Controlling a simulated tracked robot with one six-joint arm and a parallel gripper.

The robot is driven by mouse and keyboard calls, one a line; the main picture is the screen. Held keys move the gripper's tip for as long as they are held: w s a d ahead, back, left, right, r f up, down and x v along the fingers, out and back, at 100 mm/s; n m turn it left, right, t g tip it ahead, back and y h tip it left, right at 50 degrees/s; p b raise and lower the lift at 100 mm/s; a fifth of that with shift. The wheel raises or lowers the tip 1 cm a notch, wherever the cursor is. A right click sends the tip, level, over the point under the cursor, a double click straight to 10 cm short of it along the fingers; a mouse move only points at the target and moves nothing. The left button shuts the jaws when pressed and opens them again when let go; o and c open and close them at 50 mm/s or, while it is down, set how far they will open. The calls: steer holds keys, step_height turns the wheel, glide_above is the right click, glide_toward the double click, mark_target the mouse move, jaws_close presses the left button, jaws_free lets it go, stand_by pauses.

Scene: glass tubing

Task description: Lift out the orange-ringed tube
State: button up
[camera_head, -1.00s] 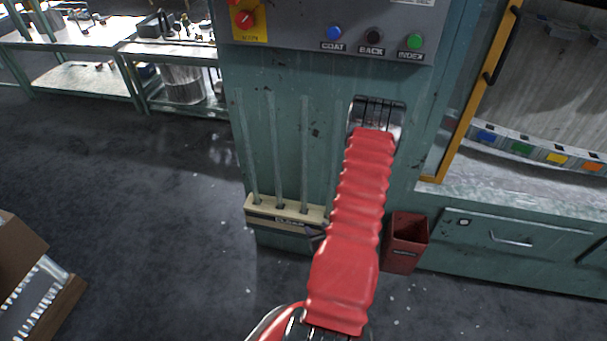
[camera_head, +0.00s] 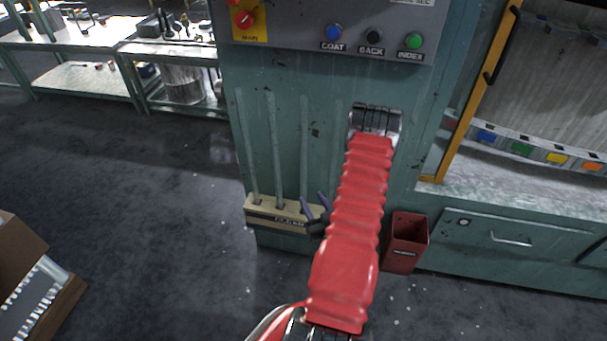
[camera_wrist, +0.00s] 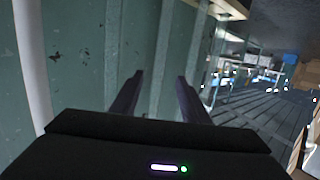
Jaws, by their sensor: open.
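Several pale glass tubes stand upright in a cream rack (camera_head: 262,222) against the teal machine. They include a left tube (camera_head: 248,150), a middle tube (camera_head: 274,150) and a right tube (camera_head: 304,150). I cannot make out an orange ring on any of them. My gripper (camera_head: 315,203) is open at the rack's right end, low beside the right tube. In the wrist view my gripper (camera_wrist: 160,76) has its two dark fingers apart, with a tube (camera_wrist: 166,50) showing between or beyond them. I cannot tell if it lies between them. My red arm hides the rack's right end.
A red bin (camera_head: 405,243) stands right of my arm. A control panel (camera_head: 340,30) with buttons is above. A yellow-framed cabinet (camera_head: 470,95) is at right, with coloured blocks inside. A cardboard box (camera_head: 22,255) lies at lower left. Floor left of the rack is clear.

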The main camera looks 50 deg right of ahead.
mark_target(305, 188)
steer(key=x, duration=0.8)
steer(key=shift+r, duration=0.1)
steer(key=x, duration=0.5)
steer(key=shift+d+r, duration=0.1)
steer(key=shift+r, duration=0.05)
stand_by(0.4)
jaws_close()
stand_by(0.4)
